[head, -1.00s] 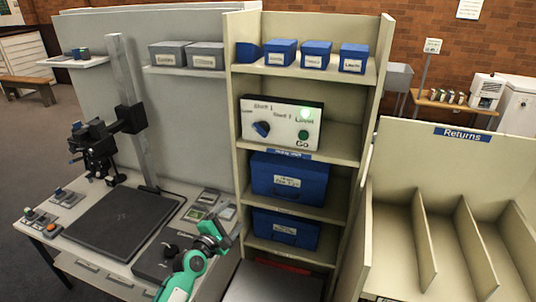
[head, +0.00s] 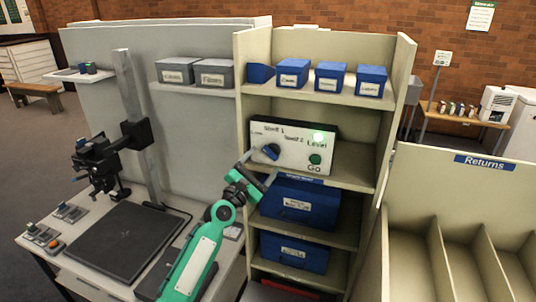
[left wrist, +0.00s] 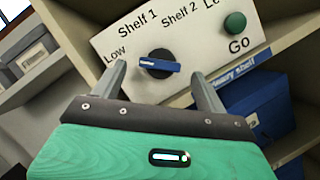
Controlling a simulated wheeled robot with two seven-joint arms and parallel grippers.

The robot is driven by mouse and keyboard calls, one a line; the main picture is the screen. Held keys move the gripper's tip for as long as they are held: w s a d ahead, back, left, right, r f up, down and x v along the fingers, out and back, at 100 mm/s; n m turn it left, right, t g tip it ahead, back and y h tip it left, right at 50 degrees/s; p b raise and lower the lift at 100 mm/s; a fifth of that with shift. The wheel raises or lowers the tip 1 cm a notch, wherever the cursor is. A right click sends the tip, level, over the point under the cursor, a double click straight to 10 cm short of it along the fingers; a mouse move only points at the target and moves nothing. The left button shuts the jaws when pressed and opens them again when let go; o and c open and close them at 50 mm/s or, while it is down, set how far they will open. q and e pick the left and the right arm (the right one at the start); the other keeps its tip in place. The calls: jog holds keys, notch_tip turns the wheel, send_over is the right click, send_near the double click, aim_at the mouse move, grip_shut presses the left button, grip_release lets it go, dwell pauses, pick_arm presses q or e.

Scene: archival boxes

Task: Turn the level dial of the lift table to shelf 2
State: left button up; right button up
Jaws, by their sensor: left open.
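The level dial (head: 271,152) is a dark round knob with a blue bar on a white control panel (head: 292,148) in the tall shelf unit. In the left wrist view the dial (left wrist: 160,65) has its bar lying nearly level; a pale mark shows on its left end, toward "Low". "Shelf 1" and "Shelf 2" are printed above it. My left gripper (head: 258,168) is open and empty, just in front of and below the dial. In the left wrist view its fingers (left wrist: 158,78) stand on either side of the dial, seemingly apart from it. My right gripper is not in view.
A green Go button (head: 315,159) and a lit green lamp (head: 318,137) are right of the dial. A blue box (head: 300,200) sits on the shelf below, close under my gripper. Shelf uprights flank the panel. A returns rack (head: 410,215) stands at right.

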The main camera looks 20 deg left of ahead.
aim_at(269, 155)
pick_arm(q)
jog(key=shift+x, duration=1.95)
jog(key=c, duration=1)
